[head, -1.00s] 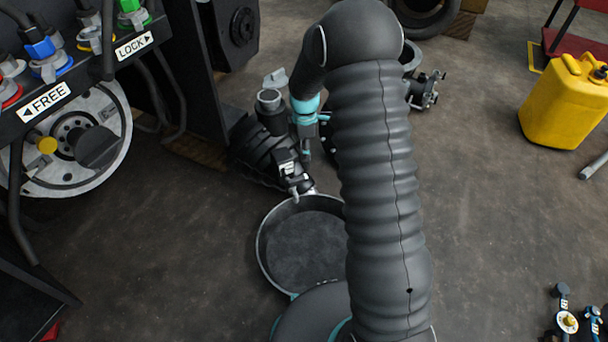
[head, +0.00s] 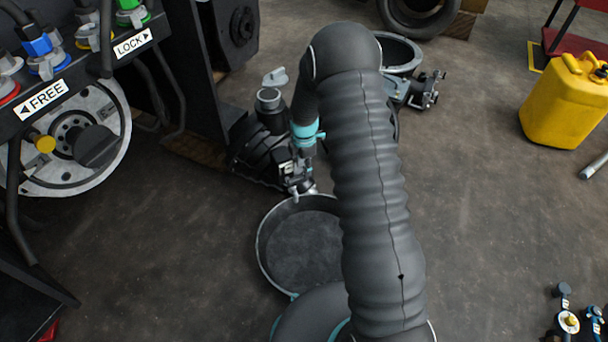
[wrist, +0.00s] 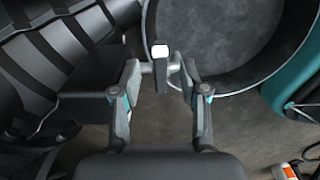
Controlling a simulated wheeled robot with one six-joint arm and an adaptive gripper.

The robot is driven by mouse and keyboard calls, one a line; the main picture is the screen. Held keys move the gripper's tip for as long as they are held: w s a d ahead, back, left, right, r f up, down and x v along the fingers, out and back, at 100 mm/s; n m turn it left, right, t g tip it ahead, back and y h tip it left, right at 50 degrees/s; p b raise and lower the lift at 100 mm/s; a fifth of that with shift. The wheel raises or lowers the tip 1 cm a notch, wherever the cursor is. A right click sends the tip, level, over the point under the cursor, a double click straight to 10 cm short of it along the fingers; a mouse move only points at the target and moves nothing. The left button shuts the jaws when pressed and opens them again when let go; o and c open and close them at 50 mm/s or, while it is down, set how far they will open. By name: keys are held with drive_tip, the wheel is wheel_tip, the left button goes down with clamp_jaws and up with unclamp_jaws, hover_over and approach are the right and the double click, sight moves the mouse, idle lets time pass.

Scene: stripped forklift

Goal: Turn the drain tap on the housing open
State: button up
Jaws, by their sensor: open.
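The housing (head: 252,150) is a dark ribbed body on the floor in the head view; its ribs (wrist: 65,55) fill the upper left of the wrist view. The drain tap (wrist: 161,72) is a short dark lever with a bright pale end on a metal stub. It also shows small at the housing's lower right in the head view (head: 296,190). My gripper (wrist: 160,78) is open, with one finger on each side of the tap's lever. I cannot tell whether either finger touches it. In the head view my gripper is small and hard to make out against the housing.
A round dark pan (head: 262,262) lies on the floor beside the tap; its rim (wrist: 207,88) shows in the wrist view. A panel with FREE and LOCK labels (head: 45,100) stands at left. A yellow canister (head: 562,105) stands at right.

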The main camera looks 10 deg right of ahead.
sight(297, 180)
drive_tip(key=shift+f, duration=2.05)
clamp_jaws()
